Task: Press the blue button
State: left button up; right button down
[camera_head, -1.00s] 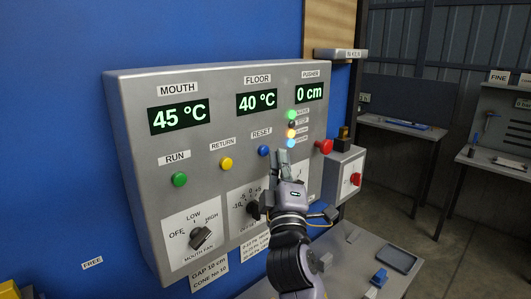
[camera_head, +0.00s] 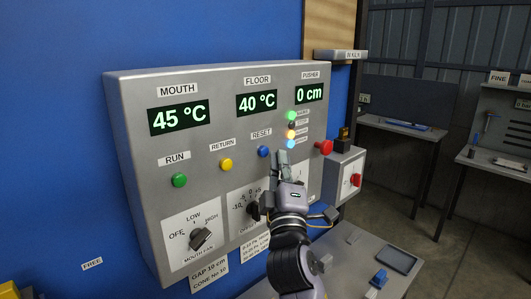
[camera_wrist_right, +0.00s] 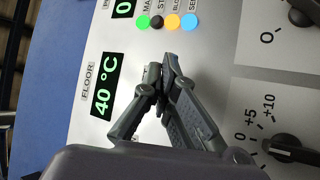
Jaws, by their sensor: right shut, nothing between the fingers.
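The blue button (camera_head: 264,151) is on the grey control panel (camera_head: 210,140), under the RESET label and right of the yellow RETURN button. My right gripper (camera_head: 282,157) is shut and empty, with its fingertips just right of the blue button in the head view. A small gap shows between button and fingers there; contact cannot be told. In the right wrist view, the shut fingertips (camera_wrist_right: 165,68) point at the panel face, and the blue button is hidden, probably behind the fingers. My left gripper is not in view.
A green RUN button (camera_head: 179,180), yellow RETURN button (camera_head: 226,164) and red mushroom button (camera_head: 323,147) are on the panel. Dark knobs (camera_head: 200,238) sit lower. A box with a red switch (camera_head: 355,180) stands at right. A bench (camera_head: 345,262) lies below.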

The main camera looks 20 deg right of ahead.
jog(key=shift+w, duration=0.1)
jog(key=shift+w+a, duration=0.15)
jog(key=shift+w, duration=0.15)
jog(key=shift+w+a, duration=0.15)
jog(key=shift+w, duration=0.35)
dwell(0.9)
jog(key=shift+s, duration=0.1)
jog(key=shift+s+d, duration=0.25)
jog(key=shift+s, duration=0.55)
jog(key=s, duration=0.1)
jog(key=s+d+p, duration=0.1)
jog(key=s, duration=0.2)
jog(key=shift+s+d+p, duration=0.3)
jog(key=shift+s+d, duration=0.05)
